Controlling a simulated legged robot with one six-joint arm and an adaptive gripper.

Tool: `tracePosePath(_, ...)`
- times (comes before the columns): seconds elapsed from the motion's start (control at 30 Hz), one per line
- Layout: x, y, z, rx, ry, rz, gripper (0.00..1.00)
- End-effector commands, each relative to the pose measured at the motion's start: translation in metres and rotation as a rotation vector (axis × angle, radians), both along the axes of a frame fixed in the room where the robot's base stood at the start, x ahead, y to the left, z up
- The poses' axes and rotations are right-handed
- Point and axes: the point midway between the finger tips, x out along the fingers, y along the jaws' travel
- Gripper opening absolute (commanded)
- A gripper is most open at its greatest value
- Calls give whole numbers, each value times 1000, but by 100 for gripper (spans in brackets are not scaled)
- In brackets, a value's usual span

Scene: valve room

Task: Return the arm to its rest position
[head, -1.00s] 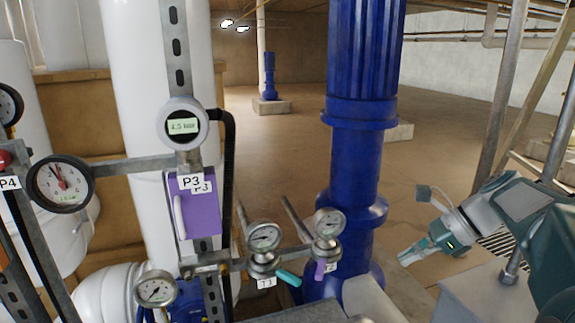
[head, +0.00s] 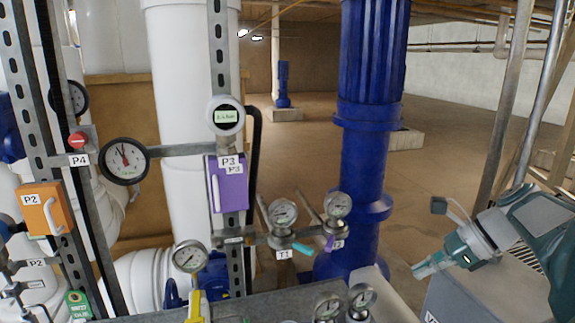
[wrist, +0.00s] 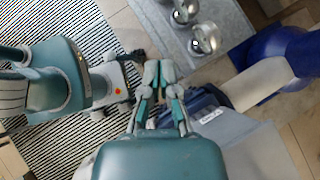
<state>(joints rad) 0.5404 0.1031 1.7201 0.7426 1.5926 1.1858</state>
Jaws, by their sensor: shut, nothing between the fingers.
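My gripper (head: 433,266) shows at the right in the head view, on my teal and grey arm, pointing left and down. It is apart from the pipes and gauges. In the wrist view my gripper (wrist: 160,72) is shut, its fingers together with nothing between them. Part of the fingers' detail in the head view is too small to tell.
A blue vertical pipe (head: 362,150) stands left of my gripper. Gauges with a purple box (head: 228,185) marked P3 and an orange box (head: 44,209) marked P2 are further left. A grey pole (head: 508,100) rises behind my arm. Open brown floor lies behind.

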Motion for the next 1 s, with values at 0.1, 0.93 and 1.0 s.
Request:
tracePosePath(0.1,-2,2,0,-11,-9,11,0)
tracePosePath(0.93,-100,78,-31,-609,-467,709,0)
tracePosePath(1.0,-116,83,-38,-704,-543,844,0)
